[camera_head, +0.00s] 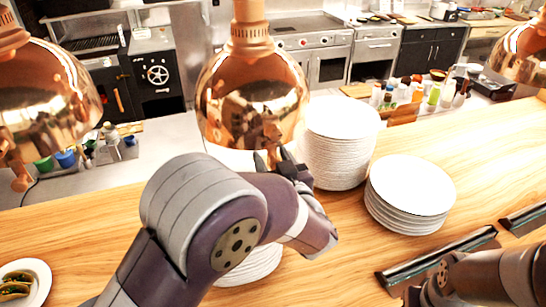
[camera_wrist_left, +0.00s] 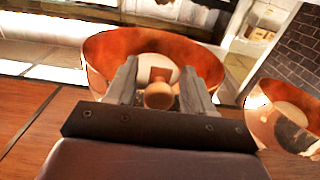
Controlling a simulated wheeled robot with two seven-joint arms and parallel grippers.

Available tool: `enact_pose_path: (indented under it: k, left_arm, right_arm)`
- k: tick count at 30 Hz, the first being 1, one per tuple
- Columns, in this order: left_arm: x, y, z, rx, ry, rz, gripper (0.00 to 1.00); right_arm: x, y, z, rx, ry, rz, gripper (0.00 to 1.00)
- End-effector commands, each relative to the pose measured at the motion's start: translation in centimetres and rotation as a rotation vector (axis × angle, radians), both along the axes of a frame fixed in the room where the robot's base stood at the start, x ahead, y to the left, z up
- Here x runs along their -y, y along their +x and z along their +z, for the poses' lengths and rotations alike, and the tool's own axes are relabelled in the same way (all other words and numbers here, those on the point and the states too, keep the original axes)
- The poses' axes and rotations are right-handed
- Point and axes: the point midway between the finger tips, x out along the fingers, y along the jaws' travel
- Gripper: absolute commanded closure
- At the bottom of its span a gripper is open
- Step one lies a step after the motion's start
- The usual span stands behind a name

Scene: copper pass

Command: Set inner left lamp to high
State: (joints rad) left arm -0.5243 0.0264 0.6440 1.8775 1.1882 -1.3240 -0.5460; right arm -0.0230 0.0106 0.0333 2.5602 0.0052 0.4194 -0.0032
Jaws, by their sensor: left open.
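The inner left lamp (camera_head: 250,95) is a shiny copper dome hanging near the middle of the head view. In the left wrist view, the knob (camera_wrist_left: 159,95) shows between the two open fingers, with the lamp's orange rim (camera_wrist_left: 110,50) behind. I cannot tell whether the fingers touch the knob. My right arm enters at the lower right, and its gripper is out of view.
Another copper lamp (camera_head: 45,100) hangs at left and one (camera_head: 525,55) at right. A tall plate stack (camera_head: 340,140) and a lower stack (camera_head: 410,195) stand on the wooden counter (camera_head: 350,260). Another plate stack (camera_head: 250,268) is partly hidden by my left arm. A taco plate (camera_head: 40,275) is at lower left.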

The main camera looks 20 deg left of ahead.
Motion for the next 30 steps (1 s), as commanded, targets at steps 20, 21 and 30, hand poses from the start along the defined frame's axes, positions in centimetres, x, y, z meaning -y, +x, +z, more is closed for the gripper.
enact_pose_path:
  k: [20, 21, 30]
  left_arm:
    - [0.1, 0.0, 3.6, 0.005, -0.002, -0.001, 1.0]
    - [0.1, 0.0, 4.7, 0.006, -0.002, -0.002, 1.0]
    - [0.1, 0.0, 8.9, 0.006, -0.001, 0.0, 1.0]
  right_arm:
    - [0.0, 0.0, 2.6, 0.0, 0.0, 0.0, 0.57]
    - [0.0, 0.0, 3.3, 0.0, 0.0, 0.0, 0.57]
    - [0.0, 0.0, 6.0, 0.0, 0.0, 0.0, 0.57]
